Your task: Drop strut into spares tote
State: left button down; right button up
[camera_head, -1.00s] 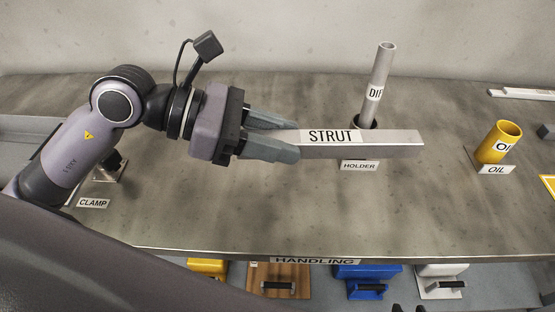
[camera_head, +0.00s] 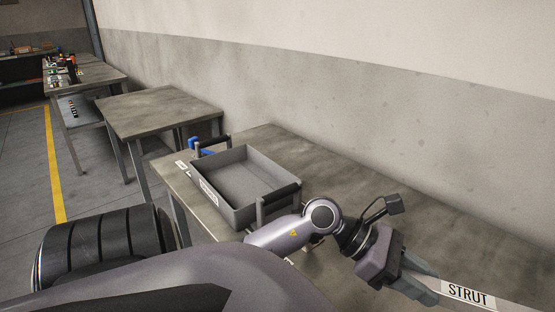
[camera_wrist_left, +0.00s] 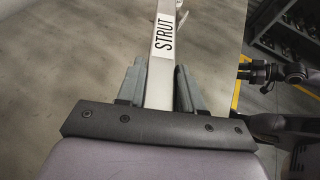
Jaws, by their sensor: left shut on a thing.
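My left gripper (camera_head: 426,285) is shut on the end of the strut (camera_head: 485,300), a light grey bar labelled STRUT, held above the table at the lower right of the head view. The strut's far end is cut off by the frame there. In the left wrist view the strut (camera_wrist_left: 166,60) runs straight out between the two grey fingers of the gripper (camera_wrist_left: 161,85). A grey open tote (camera_head: 234,214) with black handles stands on the table, left of my gripper. Its visible inside looks empty. The label on its front is too small to read.
The tote stands near the left end of the work table (camera_head: 270,140), against the wall. A blue item (camera_head: 193,147) sits behind the tote. A bare table (camera_head: 160,107) and another with small items (camera_head: 82,76) stand farther left. A yellow line (camera_head: 55,170) marks the floor.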

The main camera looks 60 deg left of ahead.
aim_at(237, 183)
jog(key=u, duration=0.5)
jog(key=k+j+u, duration=0.1)
jog(key=u, duration=0.4)
jog(key=j+u, duration=0.15)
jog(key=u, duration=0.3)
jog(key=j+u, duration=0.15)
jog(key=u, duration=0.35)
jog(key=i+j, duration=0.1)
jog(key=j, duration=0.4)
jog(key=i+j, duration=0.1)
jog(key=j, duration=0.35)
jog(key=i+j, duration=0.1)
jog(key=j, duration=0.4)
jog(key=i+j+z, duration=0.1)
jog(key=j, duration=0.85)
jog(key=i+z, duration=0.1)
jog(key=z, duration=0.9)
